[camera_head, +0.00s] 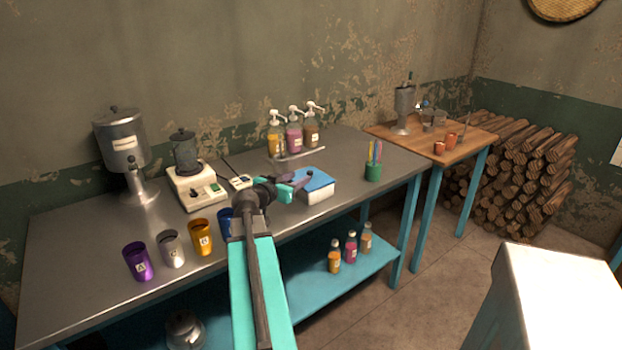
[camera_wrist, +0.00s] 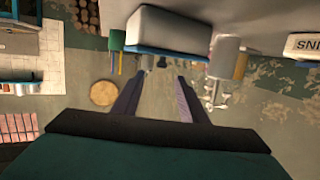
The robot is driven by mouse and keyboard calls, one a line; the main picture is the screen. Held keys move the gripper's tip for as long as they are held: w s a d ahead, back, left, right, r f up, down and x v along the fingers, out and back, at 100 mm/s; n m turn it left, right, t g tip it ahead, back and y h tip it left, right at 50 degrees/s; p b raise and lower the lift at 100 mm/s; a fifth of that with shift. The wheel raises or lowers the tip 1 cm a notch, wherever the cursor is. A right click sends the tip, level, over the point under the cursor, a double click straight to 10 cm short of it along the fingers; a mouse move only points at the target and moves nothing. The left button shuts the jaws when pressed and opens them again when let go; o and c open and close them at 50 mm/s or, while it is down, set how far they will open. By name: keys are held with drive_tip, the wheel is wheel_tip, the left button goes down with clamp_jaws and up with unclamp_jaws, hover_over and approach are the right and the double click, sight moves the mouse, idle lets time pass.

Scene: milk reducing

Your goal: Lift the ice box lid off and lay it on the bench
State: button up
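The ice box (camera_head: 320,194) is a small white box on the grey metal bench (camera_head: 345,150), near its front edge. Its blue lid (camera_head: 318,179) sits on top. In the wrist view, which looks upside down, the white ice box (camera_wrist: 168,30) is at the top, with the lid (camera_wrist: 165,51) as a thin blue strip along its lower edge. My gripper (camera_head: 301,184) is just left of the lid in the head view, around its height. In the wrist view its two fingers (camera_wrist: 162,80) are spread with nothing clearly between them. Contact with the lid cannot be told.
A green pen cup (camera_head: 373,172) stands right of the ice box. Pump bottles (camera_head: 293,135) stand behind it. Bare bench lies between the ice box and pen cup.

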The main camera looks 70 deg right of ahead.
sight(309, 172)
drive_tip(key=shift+p+x, duration=0.35)
drive_tip(key=shift+x, duration=1.95)
drive_tip(key=shift+d, duration=0.1)
drive_tip(key=shift+p+x, duration=0.9)
drive_tip(key=shift+x, duration=0.9)
drive_tip(key=shift+s+d+f, duration=0.1)
drive_tip(key=shift+d+f, duration=0.15)
drive_tip(key=shift+d, duration=0.45)
drive_tip(key=shift+c, duration=0.5)
clamp_jaws()
